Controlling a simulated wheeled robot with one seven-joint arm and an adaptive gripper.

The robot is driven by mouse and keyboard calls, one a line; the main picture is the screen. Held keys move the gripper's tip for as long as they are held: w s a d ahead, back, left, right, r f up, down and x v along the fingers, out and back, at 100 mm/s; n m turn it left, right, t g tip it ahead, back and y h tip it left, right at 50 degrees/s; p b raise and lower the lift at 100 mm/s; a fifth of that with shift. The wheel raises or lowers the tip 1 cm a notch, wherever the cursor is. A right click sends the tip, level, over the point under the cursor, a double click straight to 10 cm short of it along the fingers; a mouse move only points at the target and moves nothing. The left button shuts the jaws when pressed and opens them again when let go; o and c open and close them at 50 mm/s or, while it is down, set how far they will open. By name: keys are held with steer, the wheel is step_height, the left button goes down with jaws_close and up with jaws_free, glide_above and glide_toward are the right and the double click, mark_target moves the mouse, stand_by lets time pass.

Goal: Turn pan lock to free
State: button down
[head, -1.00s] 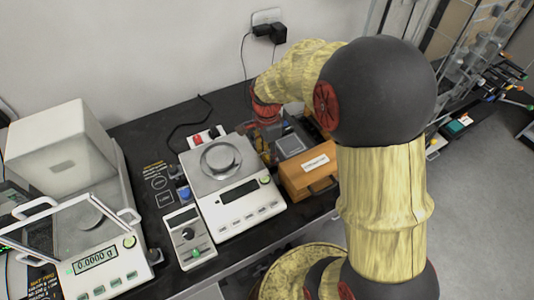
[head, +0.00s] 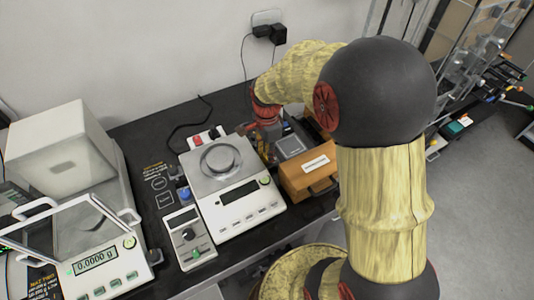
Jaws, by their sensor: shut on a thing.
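The middle balance (head: 232,202) stands on the dark table, with a round pan (head: 220,158) on its grey top plate. My gripper (head: 250,130) is at the back right corner of this balance, below the red wrist. Its jaws are shut on a small part there, which looks like the pan lock. The part is mostly hidden by the fingers, so its setting cannot be read. The balance's own display is dark or too small to read.
A control box (head: 182,222) with a black knob and green button stands left of the balance. A left balance (head: 84,285) reads 0.0000 g. An orange-brown wooden box (head: 300,182) is close on the right. A power strip (head: 197,142) and cable lie behind.

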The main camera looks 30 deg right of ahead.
steer(key=shift+p, duration=0.35)
steer(key=shift+r+m+p, duration=0.1)
steer(key=shift+m+p, duration=0.75)
steer(key=shift+m, duration=0.35)
steer(key=shift+m+p, duration=1.1)
steer(key=shift+m, duration=0.7)
steer(key=c, duration=1.5)
jaws_free()
steer(key=shift+r, duration=3.85)
